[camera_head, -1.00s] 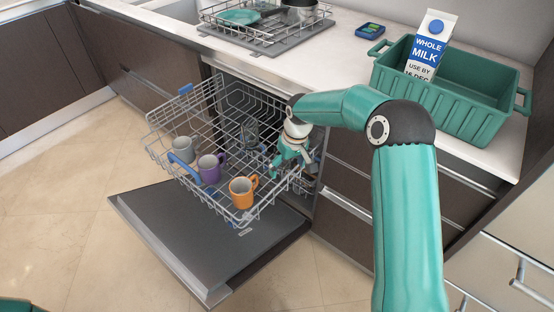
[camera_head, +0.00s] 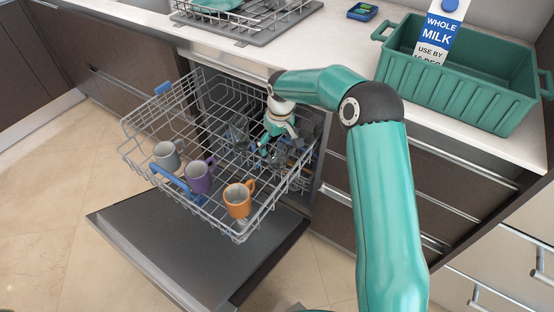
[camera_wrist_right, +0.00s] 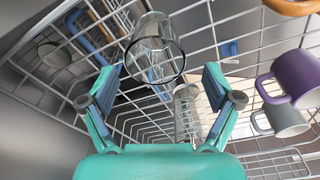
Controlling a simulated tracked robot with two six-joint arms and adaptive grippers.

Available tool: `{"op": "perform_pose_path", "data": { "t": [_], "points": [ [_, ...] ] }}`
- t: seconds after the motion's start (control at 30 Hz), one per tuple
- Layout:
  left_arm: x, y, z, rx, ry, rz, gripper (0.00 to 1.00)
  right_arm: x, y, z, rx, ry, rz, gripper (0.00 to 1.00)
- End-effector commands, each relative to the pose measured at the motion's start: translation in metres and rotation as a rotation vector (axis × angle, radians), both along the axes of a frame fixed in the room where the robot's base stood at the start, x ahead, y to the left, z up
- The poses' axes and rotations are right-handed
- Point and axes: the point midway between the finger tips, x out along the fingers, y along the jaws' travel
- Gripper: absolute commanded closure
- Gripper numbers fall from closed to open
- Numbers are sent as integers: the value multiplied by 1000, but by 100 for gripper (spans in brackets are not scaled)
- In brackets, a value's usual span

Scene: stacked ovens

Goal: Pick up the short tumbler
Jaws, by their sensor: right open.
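A clear glass tumbler (camera_wrist_right: 155,48) is in the dishwasher's upper rack, just beyond my right gripper's fingertips in the right wrist view, its round rim facing the camera. A second clear glass (camera_wrist_right: 187,112) stands farther off, and a third (camera_wrist_right: 55,55) is at the left. I cannot tell for certain which is the short tumbler. In the head view, a clear glass (camera_head: 238,132) shows left of my right gripper (camera_head: 270,143) and another (camera_head: 281,156) beside its fingers. My right gripper (camera_wrist_right: 160,88) is open, with nothing between its fingers. My left gripper is not in view.
The pulled-out wire rack (camera_head: 140,150) also holds a grey mug (camera_head: 167,155), a purple mug (camera_head: 199,177) and an orange mug (camera_head: 238,200). The open dishwasher door (camera_head: 180,255) lies below. A green crate (camera_head: 450,90) with a milk carton (camera_head: 436,35) is on the counter.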

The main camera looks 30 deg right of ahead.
Motion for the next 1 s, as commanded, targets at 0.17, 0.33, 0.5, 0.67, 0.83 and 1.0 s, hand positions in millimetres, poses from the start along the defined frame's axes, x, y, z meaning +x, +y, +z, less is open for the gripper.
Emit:
{"op": "perform_pose_path", "data": {
  "t": [0.17, 0.33, 0.5, 0.67, 0.83, 1.0],
  "points": [
    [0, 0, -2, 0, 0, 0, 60, 2, 0, -12, 0, -1, 1, 10],
    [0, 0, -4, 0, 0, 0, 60, 1, -3, -28, 1, 3, 1, 10],
    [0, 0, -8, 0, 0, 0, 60, 2, -5, -53, 0, 2, 2, 10],
    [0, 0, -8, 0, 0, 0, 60, 4, -4, -63, 0, 0, 3, 10],
    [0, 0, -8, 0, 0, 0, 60, 5, -4, -62, 0, -1, 3, 10],
    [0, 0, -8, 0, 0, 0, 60, 5, -4, -62, 0, -1, 3, 37]
  ]
}}
